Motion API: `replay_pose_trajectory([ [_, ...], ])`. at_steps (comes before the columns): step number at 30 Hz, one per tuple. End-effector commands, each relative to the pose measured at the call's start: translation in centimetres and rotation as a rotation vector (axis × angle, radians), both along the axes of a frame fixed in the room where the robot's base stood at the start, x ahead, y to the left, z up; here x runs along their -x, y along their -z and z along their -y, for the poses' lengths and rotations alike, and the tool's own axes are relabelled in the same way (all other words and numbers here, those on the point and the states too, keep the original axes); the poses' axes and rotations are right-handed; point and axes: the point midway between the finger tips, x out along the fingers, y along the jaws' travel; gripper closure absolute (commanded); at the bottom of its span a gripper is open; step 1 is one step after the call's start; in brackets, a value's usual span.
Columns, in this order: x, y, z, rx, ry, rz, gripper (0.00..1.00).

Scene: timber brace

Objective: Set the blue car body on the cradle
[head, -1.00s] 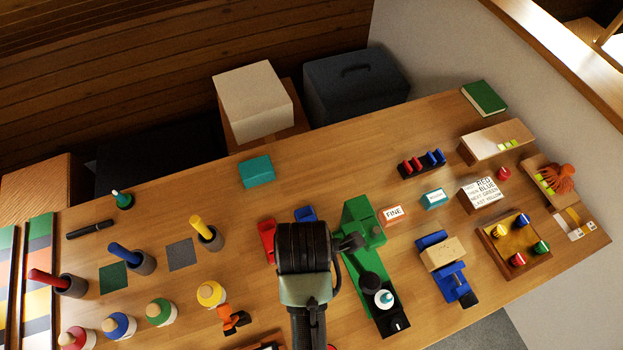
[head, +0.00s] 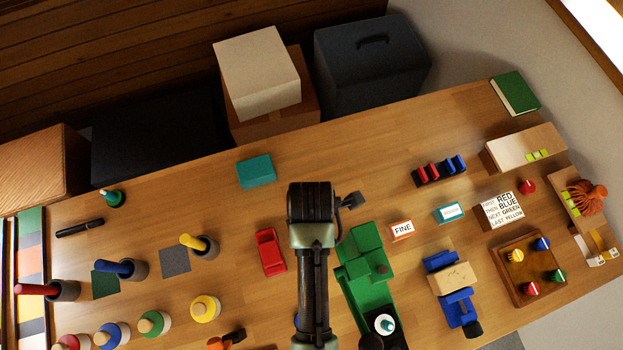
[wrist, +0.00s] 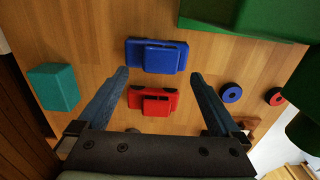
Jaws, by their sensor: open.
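The blue car body (wrist: 157,56) lies on the wooden table in the wrist view, just beyond my fingertips. In the head view my arm hides it. My gripper (wrist: 160,76) is open and empty above the table, its two fingers spread wide. A red car body (wrist: 153,101) lies beside the blue one and shows between the fingers in the picture; it also shows in the head view (head: 270,251). A green fixture (head: 364,258) stands right of my arm, and its edge shows in the wrist view (wrist: 245,14). I cannot tell for sure which piece is the cradle.
A teal block (head: 256,171) lies left of my arm. A blue clamp with a wooden block (head: 451,277) stands right of the green fixture. A blue wheel (wrist: 232,93) and a red wheel (wrist: 276,96) lie nearby.

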Motion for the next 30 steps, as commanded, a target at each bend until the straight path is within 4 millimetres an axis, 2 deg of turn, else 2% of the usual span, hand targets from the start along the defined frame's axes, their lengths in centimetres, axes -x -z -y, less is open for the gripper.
replay_pose_trajectory([
  [5,0.1,1.1,0.1,0.001,0.000,-0.002,0.00],
  [12,0.3,4.6,0.2,0.000,0.000,-0.003,0.00],
  [15,0.3,5.4,0.2,0.000,0.000,-0.001,0.00],
  [23,0.2,5.7,0.2,0.000,0.000,0.001,0.00],
  [26,0.2,5.7,0.2,0.000,0.000,0.001,0.14],
  [30,0.2,5.7,0.2,0.000,0.000,0.001,0.40],
])
